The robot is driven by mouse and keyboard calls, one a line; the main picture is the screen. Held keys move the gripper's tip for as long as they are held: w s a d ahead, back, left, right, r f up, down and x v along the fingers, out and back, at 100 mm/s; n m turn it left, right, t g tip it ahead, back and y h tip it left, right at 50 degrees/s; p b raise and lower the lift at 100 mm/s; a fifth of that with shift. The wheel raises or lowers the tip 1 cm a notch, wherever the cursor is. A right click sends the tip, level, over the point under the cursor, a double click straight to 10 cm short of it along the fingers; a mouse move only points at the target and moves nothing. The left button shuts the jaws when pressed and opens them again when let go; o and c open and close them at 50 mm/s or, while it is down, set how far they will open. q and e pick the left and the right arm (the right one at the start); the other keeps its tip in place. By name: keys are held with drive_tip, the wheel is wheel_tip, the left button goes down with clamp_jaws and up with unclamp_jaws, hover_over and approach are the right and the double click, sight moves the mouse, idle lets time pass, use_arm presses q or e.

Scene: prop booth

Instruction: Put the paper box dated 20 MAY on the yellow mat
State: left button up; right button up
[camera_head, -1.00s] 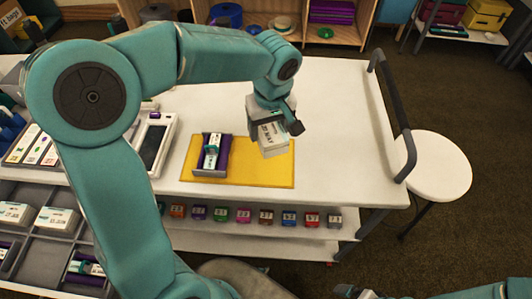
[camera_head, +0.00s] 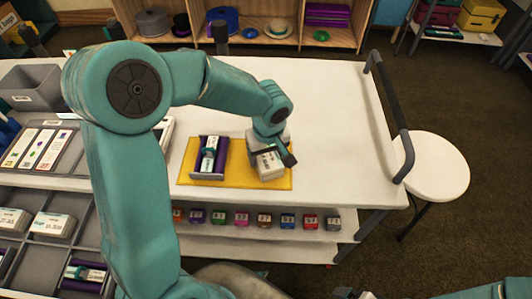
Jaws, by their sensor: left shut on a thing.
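The yellow mat (camera_head: 238,181) lies on the white table near its front edge. My left gripper (camera_head: 272,160) is over the right part of the mat, shut on a white paper box (camera_head: 269,167). The box is at or just above the mat; I cannot tell whether it touches. Its printed date is too small to read now, though "MAY" shows in the earlier frame. A purple and grey holder (camera_head: 209,158) with a banded, labelled item stands on the mat's left part. My right gripper is not clearly in view; only part of my right arm shows at the bottom right.
More white boxes (camera_head: 53,224) sit in a grey compartment tray at the lower left. A card tray (camera_head: 40,147) and a grey bin (camera_head: 30,85) are at the left. A dark rail (camera_head: 390,115) edges the table's right side, beside a round white stool (camera_head: 433,168).

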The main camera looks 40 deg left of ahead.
sight(268, 158)
use_arm(q)
drive_tip(key=o, duration=0.7)
drive_tip(key=shift+f, duration=0.1)
drive_tip(key=shift+c, duration=0.2)
drive_tip(key=shift+r+p, duration=0.35)
drive_tip(key=shift+p, duration=0.05)
wheel_tip(268, 158, up, 12)
drive_tip(key=d, duration=0.1)
drive_tip(key=shift+s+f, duration=0.2)
drive_tip(key=shift+s, duration=0.25)
drive_tip(key=shift+w+d, duration=0.1)
